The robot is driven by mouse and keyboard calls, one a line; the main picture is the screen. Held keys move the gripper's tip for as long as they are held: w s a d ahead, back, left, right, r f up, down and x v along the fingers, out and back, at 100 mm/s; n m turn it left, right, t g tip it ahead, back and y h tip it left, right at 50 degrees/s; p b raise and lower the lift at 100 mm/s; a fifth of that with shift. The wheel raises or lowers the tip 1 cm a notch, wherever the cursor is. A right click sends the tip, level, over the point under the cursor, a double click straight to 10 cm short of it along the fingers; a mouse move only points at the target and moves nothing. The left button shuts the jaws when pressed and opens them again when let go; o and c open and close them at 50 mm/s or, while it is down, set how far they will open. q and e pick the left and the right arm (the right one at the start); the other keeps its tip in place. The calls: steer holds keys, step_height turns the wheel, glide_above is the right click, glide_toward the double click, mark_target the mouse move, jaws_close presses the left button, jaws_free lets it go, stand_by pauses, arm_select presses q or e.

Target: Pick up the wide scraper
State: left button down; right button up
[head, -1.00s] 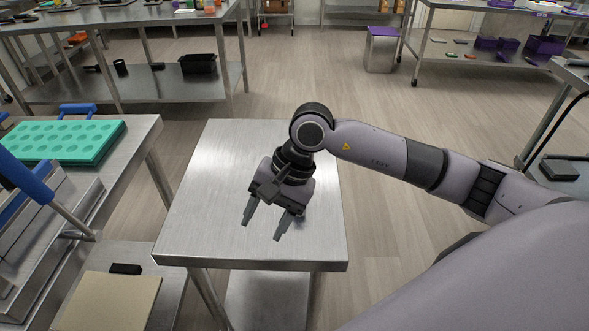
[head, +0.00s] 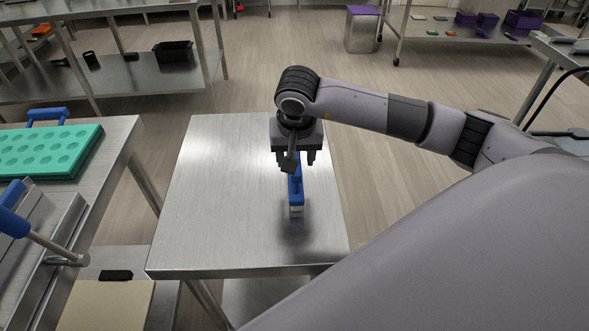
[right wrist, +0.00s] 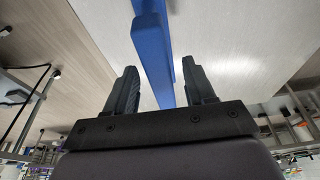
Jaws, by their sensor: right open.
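A blue tool with a pale end, which I take for the wide scraper (head: 296,197), is at the steel side table (head: 205,215) in the head view. My right gripper (head: 294,160) is over its far part and hides some of it. In the right wrist view, the blue bar of the scraper (right wrist: 153,50) runs between the spread fingers of my right gripper (right wrist: 160,88), with gaps beside it. The gripper is open. I cannot tell whether the scraper rests on the table. My left gripper is out of view.
A teal mould tray (head: 48,152) lies on the left bench, near a metal device with a blue handle (head: 12,222). A beige board (head: 108,305) lies lower left. Black bins (head: 173,51) are on the back shelf. The side table's left part is clear.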

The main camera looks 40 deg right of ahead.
steer(key=shift+x, duration=1)
steer(key=shift+w, duration=0.1)
jaws_close()
steer(key=shift+r, duration=0.1)
step_height(320, 180, up, 20)
steer(key=shift+b, duration=0.35)
